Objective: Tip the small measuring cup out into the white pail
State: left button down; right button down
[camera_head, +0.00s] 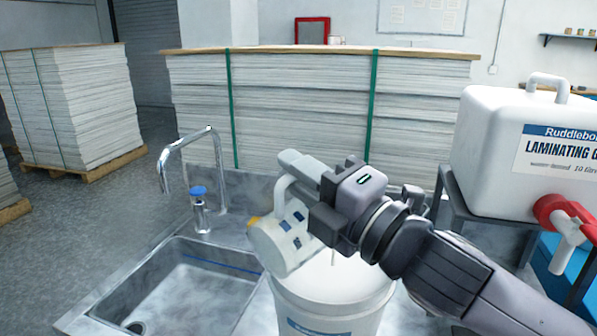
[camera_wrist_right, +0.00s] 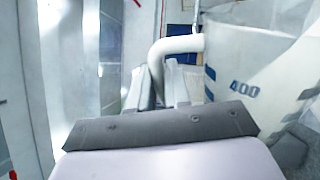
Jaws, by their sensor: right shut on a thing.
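My right gripper (camera_head: 312,182) is shut on the handle of the white measuring cup (camera_head: 272,246). The cup has blue marks on its side and hangs tilted above the left part of the white pail (camera_head: 335,310). In the right wrist view the handle (camera_wrist_right: 180,44) sits between the fingers (camera_wrist_right: 164,85), and the cup wall (camera_wrist_right: 270,55) shows the mark "400". The pail stands below the cup and my right wrist, beside the sink. My left gripper is out of view.
A metal sink (camera_head: 200,285) with a faucet (camera_head: 185,155) lies left of the pail. A large white laminating jug (camera_head: 500,130) with a red tap (camera_head: 560,212) stands on a rack to the right. Strapped paper stacks (camera_head: 300,105) rise behind the counter.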

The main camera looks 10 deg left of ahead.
jog(key=shift+r, duration=0.1)
dwell(0.4)
jog(key=shift+w+d+r+m+p, duration=0.45)
jog(key=shift+w+d+m+p, duration=0.2)
jog(key=shift+m, duration=0.35)
jog(key=shift+w+t, duration=0.1)
jog(key=shift+t, duration=0.2)
dwell(0.4)
jog(key=shift+w+d+r+m+h, duration=0.2)
jog(key=shift+w+d+m, duration=0.2)
jog(key=shift+m, duration=0.2)
jog(key=shift+w+d+r+m+h, duration=0.2)
jog(key=shift+w+d+m, duration=0.2)
jog(key=shift+m, duration=0.2)
dwell(0.4)
jog(key=shift+w+d+r+m+t, duration=0.15)
jog(key=shift+w+d+m+t, duration=0.15)
jog(key=shift+w+d+m, duration=0.65)
jog(key=shift+s+a, duration=0.2)
jog(key=shift+a, duration=0.15)
dwell(2.4)
